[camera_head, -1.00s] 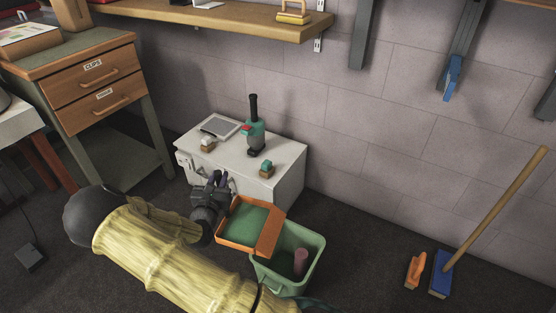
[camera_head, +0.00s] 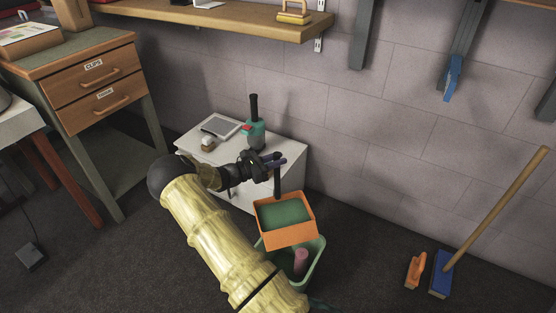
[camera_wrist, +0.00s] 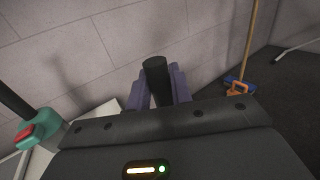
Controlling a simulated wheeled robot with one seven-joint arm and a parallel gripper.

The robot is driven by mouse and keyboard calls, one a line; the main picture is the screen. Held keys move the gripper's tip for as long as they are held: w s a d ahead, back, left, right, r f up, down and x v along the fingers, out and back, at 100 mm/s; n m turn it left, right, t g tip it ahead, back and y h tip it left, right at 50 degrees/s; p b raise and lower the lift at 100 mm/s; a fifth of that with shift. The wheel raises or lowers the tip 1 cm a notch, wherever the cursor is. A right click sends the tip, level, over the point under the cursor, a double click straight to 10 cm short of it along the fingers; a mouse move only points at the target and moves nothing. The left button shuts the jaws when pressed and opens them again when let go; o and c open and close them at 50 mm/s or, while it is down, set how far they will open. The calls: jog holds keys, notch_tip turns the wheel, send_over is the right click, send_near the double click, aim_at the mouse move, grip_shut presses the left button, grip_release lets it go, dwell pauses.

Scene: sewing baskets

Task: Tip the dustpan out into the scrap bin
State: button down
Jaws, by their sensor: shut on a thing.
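The dustpan (camera_head: 291,238) is orange with a green inner surface and a black handle. My gripper (camera_head: 277,162) is shut on the upright handle, which also shows between the purple fingers in the wrist view (camera_wrist: 157,80). The pan hangs over the back part of the scrap bin (camera_head: 318,268), with its orange lip toward the camera. It looks tilted, but I cannot tell how steeply. The bin is green and open, and a pink cylinder (camera_head: 301,260) shows inside. The pan hides the bin's back, and my arm covers part of its left side. I cannot make out loose scraps in the pan.
A white cabinet (camera_head: 293,158) behind carries a teal and black tool (camera_head: 256,132) and a grey framed panel (camera_head: 221,126). A blue broom (camera_head: 441,273) and an orange brush (camera_head: 415,270) stand at right. Floor between bin and brush is clear.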

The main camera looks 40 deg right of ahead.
jog(key=shift+s+d, duration=0.1)
jog(key=shift+d, duration=0.3)
jog(key=shift+f, duration=0.1)
